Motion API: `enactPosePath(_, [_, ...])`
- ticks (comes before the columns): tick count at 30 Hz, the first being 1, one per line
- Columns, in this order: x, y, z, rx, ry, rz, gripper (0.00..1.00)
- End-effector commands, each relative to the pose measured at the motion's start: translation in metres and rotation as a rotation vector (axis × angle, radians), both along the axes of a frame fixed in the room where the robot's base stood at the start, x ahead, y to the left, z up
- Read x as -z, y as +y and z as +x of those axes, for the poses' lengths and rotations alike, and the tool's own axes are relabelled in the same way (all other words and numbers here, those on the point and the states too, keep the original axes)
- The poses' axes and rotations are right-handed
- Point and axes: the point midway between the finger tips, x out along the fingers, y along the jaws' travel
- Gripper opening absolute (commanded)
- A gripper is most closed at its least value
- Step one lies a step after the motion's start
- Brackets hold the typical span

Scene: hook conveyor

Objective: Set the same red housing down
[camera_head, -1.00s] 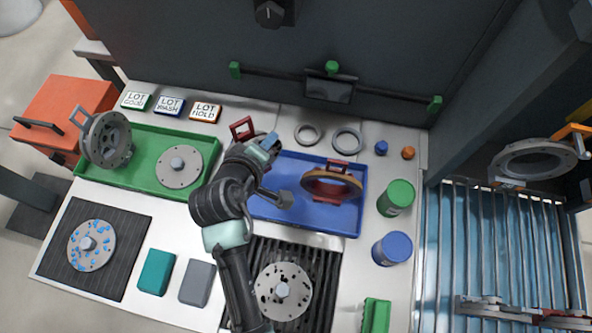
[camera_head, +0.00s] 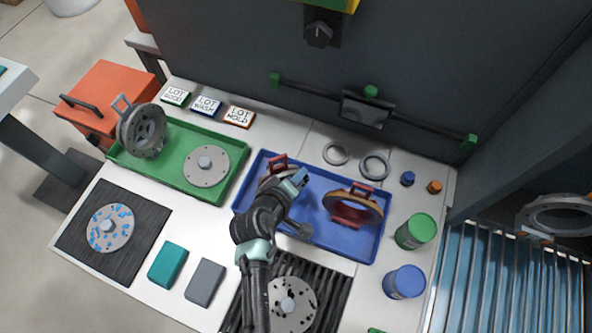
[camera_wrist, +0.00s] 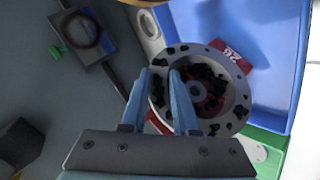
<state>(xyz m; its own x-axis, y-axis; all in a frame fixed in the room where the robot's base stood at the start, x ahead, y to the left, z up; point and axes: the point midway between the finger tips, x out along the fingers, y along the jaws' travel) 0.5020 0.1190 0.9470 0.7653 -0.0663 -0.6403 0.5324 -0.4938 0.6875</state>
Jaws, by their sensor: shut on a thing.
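The red housing (camera_head: 277,164) shows its red handle and part of a grey rim at the left end of the blue tray (camera_head: 345,250). My gripper (camera_head: 297,181) is shut on it and hides much of it. A second red housing (camera_head: 352,213) with a brownish ring stands in the tray's right half.
A green tray (camera_head: 190,190) with a grey housing and a flange lies to the left. Two loose rings (camera_head: 374,167) lie behind the blue tray. Green (camera_head: 416,232) and blue (camera_head: 404,282) cans stand to its right. A black grate (camera_head: 318,275) lies in front.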

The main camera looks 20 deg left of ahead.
Motion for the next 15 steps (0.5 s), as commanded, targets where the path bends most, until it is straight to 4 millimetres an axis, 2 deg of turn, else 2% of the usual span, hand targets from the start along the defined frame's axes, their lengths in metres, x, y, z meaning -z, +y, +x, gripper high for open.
enactPosePath(1, [-0.0041,0.0016,0.0033,-0.002,-0.012,0.005,0.0])
enactPosePath(11, [-0.001,0.0014,0.0032,-0.002,-0.012,0.005,0.0])
enactPosePath(12, [0.0039,0.0002,0.0003,0.0,-0.001,0.0,0.3])
enactPosePath(15, [0.0031,0.0001,0.0002,-0.001,0.0,0.001,0.48])
